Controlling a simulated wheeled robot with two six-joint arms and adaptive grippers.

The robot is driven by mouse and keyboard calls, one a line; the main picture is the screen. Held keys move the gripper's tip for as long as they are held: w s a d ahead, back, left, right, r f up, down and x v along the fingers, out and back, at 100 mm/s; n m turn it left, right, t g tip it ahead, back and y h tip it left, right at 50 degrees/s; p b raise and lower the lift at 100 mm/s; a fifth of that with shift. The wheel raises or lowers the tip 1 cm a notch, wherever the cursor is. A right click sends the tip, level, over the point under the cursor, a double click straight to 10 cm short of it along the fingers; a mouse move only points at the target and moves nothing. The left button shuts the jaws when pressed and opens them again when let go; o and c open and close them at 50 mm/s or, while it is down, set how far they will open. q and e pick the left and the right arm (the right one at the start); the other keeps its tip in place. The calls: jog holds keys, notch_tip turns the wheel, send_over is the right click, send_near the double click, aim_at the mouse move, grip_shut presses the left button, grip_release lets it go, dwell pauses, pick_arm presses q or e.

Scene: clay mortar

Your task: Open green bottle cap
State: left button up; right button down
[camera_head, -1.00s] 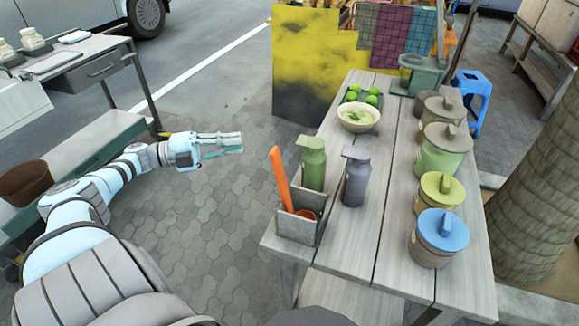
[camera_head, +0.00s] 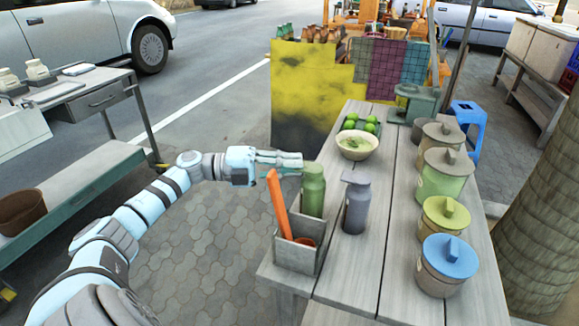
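The green bottle (camera_head: 313,197) stands upright on the wooden table, with its green cap (camera_head: 313,168) on top. My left gripper (camera_head: 301,164) reaches in from the left at the height of the cap. Its fingers point right and appear apart, with nothing seen between them. The fingertips are close to the left side of the cap; whether they touch it I cannot tell. The bottle's lower part is hidden behind a grey utensil holder. My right gripper is not in view.
A grey-purple bottle (camera_head: 356,208) stands just right of the green one. The utensil holder (camera_head: 297,252) with an orange utensil (camera_head: 279,205) stands in front. A bowl (camera_head: 357,147) and several lidded jars stand farther back and right. The table's middle (camera_head: 385,225) is clear.

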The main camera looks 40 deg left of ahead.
pick_arm(q)
grip_shut()
